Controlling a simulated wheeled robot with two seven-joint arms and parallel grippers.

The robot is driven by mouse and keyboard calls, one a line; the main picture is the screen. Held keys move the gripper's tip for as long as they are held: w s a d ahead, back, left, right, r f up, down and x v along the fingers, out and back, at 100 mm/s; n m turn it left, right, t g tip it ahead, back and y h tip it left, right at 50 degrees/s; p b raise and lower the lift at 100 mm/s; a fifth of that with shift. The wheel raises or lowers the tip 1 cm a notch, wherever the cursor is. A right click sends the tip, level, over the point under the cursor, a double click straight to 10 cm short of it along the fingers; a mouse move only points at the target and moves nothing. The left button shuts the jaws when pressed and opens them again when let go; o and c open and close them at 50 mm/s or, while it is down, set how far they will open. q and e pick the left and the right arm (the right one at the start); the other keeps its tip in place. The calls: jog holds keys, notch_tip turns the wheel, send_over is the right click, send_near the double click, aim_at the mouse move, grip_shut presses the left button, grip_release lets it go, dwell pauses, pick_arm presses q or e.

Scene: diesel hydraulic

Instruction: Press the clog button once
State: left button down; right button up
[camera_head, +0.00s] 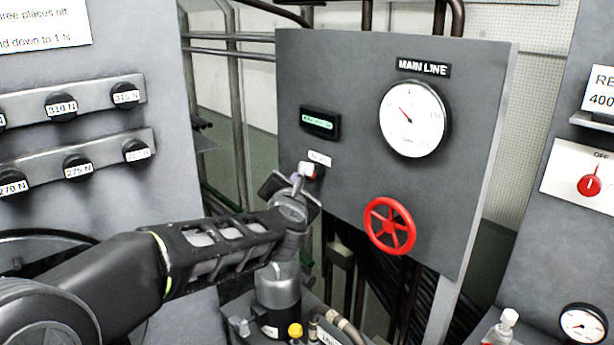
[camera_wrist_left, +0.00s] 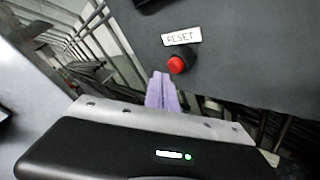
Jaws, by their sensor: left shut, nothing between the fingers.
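A red push button (camera_wrist_left: 176,65) in a black collar sits on a grey panel (camera_head: 345,85), under a white label (camera_wrist_left: 181,36) that reads RESET. No label reading clog is legible. In the head view the button (camera_head: 319,172) is partly hidden behind my left gripper (camera_head: 298,181). My left gripper is shut and empty. In the left wrist view its pale purple fingers (camera_wrist_left: 163,92) show just below and left of the button. I cannot tell whether they touch the panel; they do not cover the button's face there. My right gripper is not in view.
The panel also carries a small green display (camera_head: 319,122), a MAIN LINE gauge (camera_head: 413,118) and a red handwheel (camera_head: 389,226). Labelled black knobs (camera_head: 77,166) line the left cabinet. A red switch (camera_head: 589,186) is on the right cabinet. Pipes and a bottle (camera_head: 504,326) stand below.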

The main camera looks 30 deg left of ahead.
pick_arm(q)
jog(key=shift+w, duration=0.1)
dwell(0.5)
jog(key=shift+w+d, duration=0.15)
jog(key=shift+w, duration=0.2)
jog(key=shift+w+d, duration=0.15)
jog(key=shift+w, duration=0.35)
dwell(0.8)
jog(key=shift+s, duration=0.1)
jog(key=shift+s+a+b, duration=0.3)
jog(key=shift+s+b, duration=0.15)
jog(key=shift+s, duration=0.35)
jog(key=shift+s, duration=0.1)
jog(key=s, duration=0.2)
jog(key=s+a+b, duration=0.1)
jog(key=s, duration=0.1)
jog(key=shift+s+a, duration=0.2)
jog(key=shift+s, duration=0.15)
